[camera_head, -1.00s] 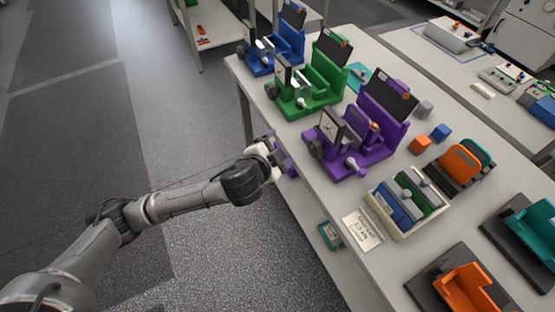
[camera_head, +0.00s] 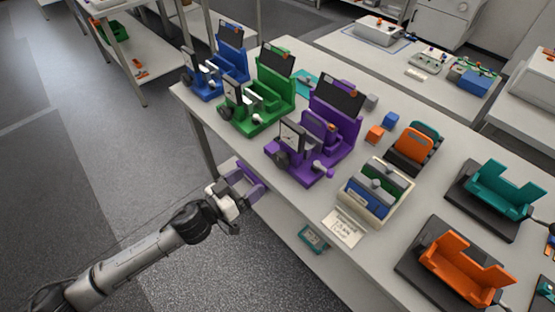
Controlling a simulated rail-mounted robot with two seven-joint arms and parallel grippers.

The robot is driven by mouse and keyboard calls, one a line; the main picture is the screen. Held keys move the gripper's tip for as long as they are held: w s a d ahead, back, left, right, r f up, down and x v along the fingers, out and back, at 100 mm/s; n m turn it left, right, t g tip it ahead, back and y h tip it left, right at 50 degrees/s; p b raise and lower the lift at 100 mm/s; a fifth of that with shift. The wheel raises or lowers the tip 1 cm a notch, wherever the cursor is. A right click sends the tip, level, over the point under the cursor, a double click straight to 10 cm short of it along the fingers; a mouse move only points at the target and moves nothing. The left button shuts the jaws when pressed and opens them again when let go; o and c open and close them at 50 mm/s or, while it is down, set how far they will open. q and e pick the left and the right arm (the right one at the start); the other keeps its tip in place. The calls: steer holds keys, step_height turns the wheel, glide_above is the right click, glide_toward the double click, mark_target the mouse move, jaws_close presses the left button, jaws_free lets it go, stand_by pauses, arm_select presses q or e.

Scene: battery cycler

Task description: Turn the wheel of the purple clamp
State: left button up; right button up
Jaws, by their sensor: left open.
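The purple clamp (camera_head: 325,140) stands upright on the near left edge of the white table, with a dark screen on its back and a small gauge plate in front. Its dark round wheel (camera_head: 282,159) faces the table's left edge. My left gripper (camera_head: 250,176) has purple fingers spread apart with nothing between them. It is at the table's left edge, just short of the wheel and apart from it in the picture. My right gripper does not show.
A green clamp (camera_head: 262,98) and a blue clamp (camera_head: 220,70) stand farther back along the same edge. A cream holder (camera_head: 374,192) and a paper label (camera_head: 342,228) are nearer. Orange (camera_head: 465,270) and teal (camera_head: 505,190) cradles stand at right. The floor left of the table is clear.

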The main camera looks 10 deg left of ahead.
mark_target(277, 160)
arm_select(q)
steer(key=b+x, duration=0.1)
steer(key=x, duration=1)
steer(key=shift+w+d+b, duration=0.15)
steer(key=shift+b, duration=0.2)
steer(key=shift+c, duration=0.9)
steer(key=c, duration=0.7)
steer(key=shift+c, duration=0.3)
